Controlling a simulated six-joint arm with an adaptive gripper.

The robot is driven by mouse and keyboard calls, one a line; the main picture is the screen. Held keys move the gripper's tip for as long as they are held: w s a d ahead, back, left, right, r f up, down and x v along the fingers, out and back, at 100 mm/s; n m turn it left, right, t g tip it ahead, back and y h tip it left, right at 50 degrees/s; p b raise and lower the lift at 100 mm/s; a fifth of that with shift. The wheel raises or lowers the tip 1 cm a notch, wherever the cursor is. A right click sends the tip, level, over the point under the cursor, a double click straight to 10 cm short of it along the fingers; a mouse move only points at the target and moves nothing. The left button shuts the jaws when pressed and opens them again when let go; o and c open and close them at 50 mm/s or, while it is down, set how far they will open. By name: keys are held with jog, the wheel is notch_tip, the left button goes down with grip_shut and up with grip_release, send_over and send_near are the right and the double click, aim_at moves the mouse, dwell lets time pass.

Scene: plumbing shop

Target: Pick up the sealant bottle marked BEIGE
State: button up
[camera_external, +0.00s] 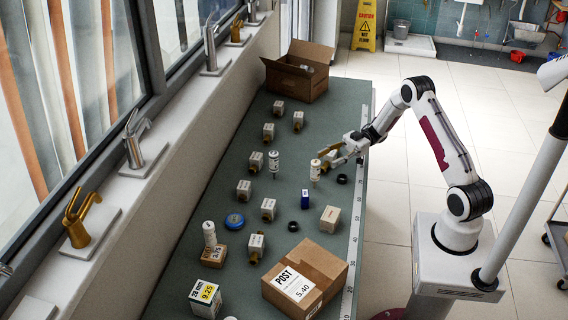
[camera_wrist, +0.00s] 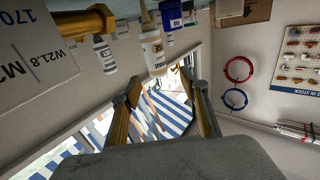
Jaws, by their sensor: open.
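A white bottle with a tan top (camera_external: 315,171) stands upright on the green bench, just left of my gripper. In the wrist view a white bottle with a tan nozzle (camera_wrist: 153,52) shows just beyond the fingertips, roughly in line with the gap. Its lettering is too small to read, so I cannot confirm BEIGE. My gripper (camera_external: 327,157) is open and low over the bench; both fingers show in the wrist view (camera_wrist: 160,84) with nothing between them. Other white bottles stand farther left (camera_external: 274,164) and on a small carton (camera_external: 209,235).
Several white-labelled brass fittings (camera_external: 256,245) are spread over the bench. A taped parcel (camera_external: 318,262) is at the front, an open carton (camera_external: 320,87) at the back.

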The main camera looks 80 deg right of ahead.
aim_at(319, 161)
jog(key=shift+w+a, duration=0.1)
jog(key=shift+a, duration=0.05)
jog(key=shift+x, duration=2.55)
jog(key=shift+w+r, duration=0.1)
jog(key=shift+w, duration=0.05)
grip_shut()
